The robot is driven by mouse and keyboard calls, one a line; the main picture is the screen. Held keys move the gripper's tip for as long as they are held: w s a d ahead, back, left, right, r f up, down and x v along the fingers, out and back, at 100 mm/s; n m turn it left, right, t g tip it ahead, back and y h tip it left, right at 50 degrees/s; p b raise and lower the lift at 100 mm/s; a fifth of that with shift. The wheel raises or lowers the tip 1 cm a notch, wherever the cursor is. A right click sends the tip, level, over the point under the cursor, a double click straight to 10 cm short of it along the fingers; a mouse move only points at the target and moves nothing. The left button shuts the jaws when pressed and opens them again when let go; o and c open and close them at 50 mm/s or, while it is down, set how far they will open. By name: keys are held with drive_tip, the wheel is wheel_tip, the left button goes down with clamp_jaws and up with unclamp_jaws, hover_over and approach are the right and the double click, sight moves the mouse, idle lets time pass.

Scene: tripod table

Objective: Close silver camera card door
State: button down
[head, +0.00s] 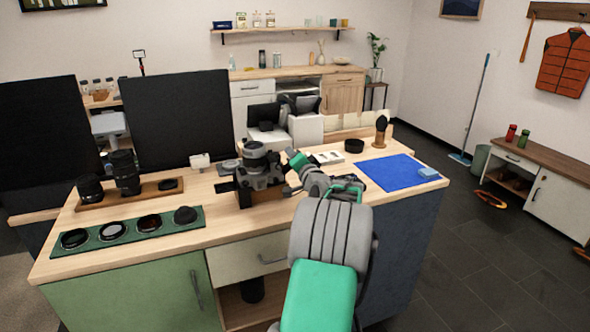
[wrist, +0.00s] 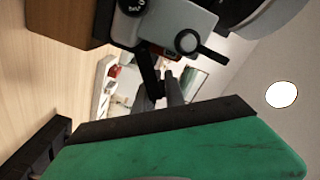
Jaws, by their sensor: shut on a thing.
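The silver camera (head: 262,172) sits on a wooden block (head: 262,194) on the table, its lens pointing up. My gripper (head: 290,190) is at the camera's right side in the head view, low beside the body. In the wrist view the camera body (wrist: 180,22) fills the top, and a dark, thin flap, which looks like the card door (wrist: 149,70), stands out from it. My gripper's dark fingers (wrist: 160,86) are shut on this flap. The fingertips are small there, and the card slot is hidden.
Left of the camera are a wooden tray (head: 105,198) with lenses and a green mat (head: 100,240) with several round filters. Table room in front of the camera is clear.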

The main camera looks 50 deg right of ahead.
drive_tip(key=shift+w+a+r+n+b, duration=0.2)
drive_tip(key=shift+a+n+b, duration=0.1)
drive_tip(key=shift+n+b, duration=0.55)
drive_tip(key=shift+w+a+r+n+b, duration=0.1)
drive_tip(key=shift+a+r+n+b, duration=0.15)
drive_tip(key=shift+n+b, duration=0.55)
